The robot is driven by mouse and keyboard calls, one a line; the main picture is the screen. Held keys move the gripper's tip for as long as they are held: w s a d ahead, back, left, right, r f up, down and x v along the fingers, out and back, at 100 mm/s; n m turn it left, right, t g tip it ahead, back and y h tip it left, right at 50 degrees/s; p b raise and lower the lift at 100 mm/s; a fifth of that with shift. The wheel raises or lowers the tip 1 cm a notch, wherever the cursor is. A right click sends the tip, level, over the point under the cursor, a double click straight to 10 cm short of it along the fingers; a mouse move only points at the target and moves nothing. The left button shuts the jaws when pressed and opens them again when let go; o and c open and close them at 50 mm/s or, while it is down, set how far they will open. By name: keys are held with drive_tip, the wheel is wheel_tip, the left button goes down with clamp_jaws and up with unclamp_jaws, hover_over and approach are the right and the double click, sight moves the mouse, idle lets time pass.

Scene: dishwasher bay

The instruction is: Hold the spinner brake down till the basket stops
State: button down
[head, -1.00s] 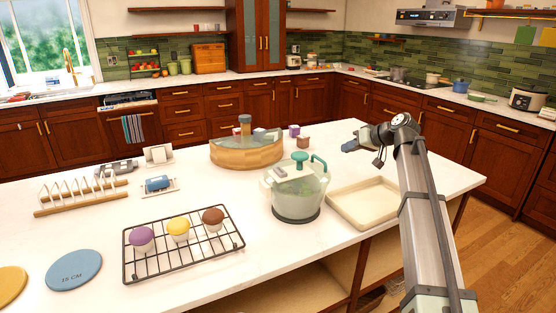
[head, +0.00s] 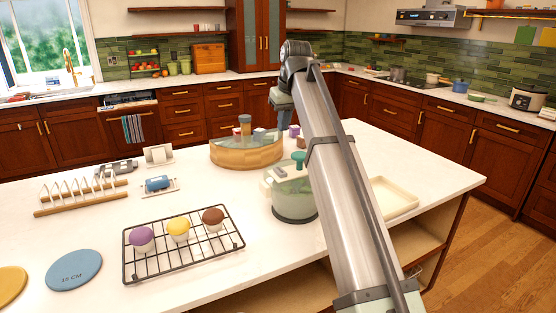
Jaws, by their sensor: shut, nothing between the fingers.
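The salad spinner (head: 293,206) stands on the white counter, a pale see-through bowl with a dark base. Its green knob (head: 299,157) stands up from the lid. A small pale grey piece, perhaps the brake (head: 278,172), shows on the lid's left part. My arm covers the spinner's right side, including the crank handle. The basket inside is too unclear to tell whether it turns. My gripper (head: 284,118) hangs down behind and above the spinner in the picture, apart from the lid. Its fingers are shut and hold nothing; the fingertips are small in view.
A round wooden tray (head: 245,156) with small containers stands behind the spinner. A cream tray (head: 396,198) lies to the right, partly behind my arm. A black wire rack (head: 185,262) with three cupcakes is at front left. Bare counter lies left of the spinner.

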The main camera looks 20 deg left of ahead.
drive_tip(key=shift+s+a+r, duration=0.15)
drive_tip(key=shift+s+r, duration=0.05)
drive_tip(key=shift+f, duration=0.1)
hover_over(278, 168)
wheel_tip(278, 168, down, 12)
drive_tip(key=shift+r, duration=0.2)
drive_tip(key=shift+f, duration=0.9)
drive_tip(key=shift+f, duration=1.05)
drive_tip(key=shift+s+f, duration=0.15)
drive_tip(key=shift+s, duration=0.05)
idle(0.3)
